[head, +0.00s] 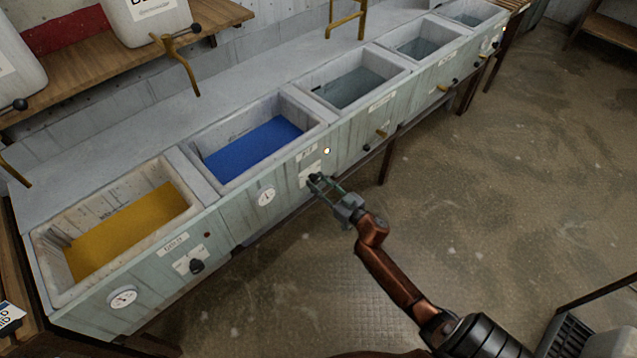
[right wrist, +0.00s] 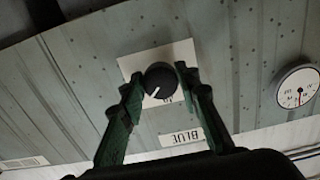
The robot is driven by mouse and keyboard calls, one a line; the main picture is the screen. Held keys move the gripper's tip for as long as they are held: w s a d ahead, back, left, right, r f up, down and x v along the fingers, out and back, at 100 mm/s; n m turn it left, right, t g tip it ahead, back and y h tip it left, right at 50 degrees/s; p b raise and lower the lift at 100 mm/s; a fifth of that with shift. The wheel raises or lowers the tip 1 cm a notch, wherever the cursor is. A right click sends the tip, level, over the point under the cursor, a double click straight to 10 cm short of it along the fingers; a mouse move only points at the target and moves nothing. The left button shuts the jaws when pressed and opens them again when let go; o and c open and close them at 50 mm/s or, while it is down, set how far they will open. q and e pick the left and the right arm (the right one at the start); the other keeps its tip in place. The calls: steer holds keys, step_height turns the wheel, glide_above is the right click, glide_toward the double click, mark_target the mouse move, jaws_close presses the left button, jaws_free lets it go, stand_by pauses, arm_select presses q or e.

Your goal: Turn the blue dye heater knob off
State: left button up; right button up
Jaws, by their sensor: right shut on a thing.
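The blue dye heater knob (right wrist: 159,79) is a round black knob with a white pointer line, on a white plate (right wrist: 130,66) above a label reading BLUE (right wrist: 184,137) in the right wrist view. My right gripper (head: 322,184) is at the front panel below the blue dye basin (head: 218,184). Its green fingers stand on either side of the knob and are shut on it. In the head view the fingers largely hide the knob. A small lamp (head: 327,151) glows just right of the plate. My left gripper is not in view.
A dial gauge (head: 266,197) sits left of the knob on the same panel. The yellow dye basin (head: 190,184) has its own black knob (head: 197,267) and gauge (head: 122,298). Brass taps (head: 383,133) stick out further right. The floor (head: 500,200) in front is open.

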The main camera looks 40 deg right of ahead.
steer(key=shift+c, duration=1.4)
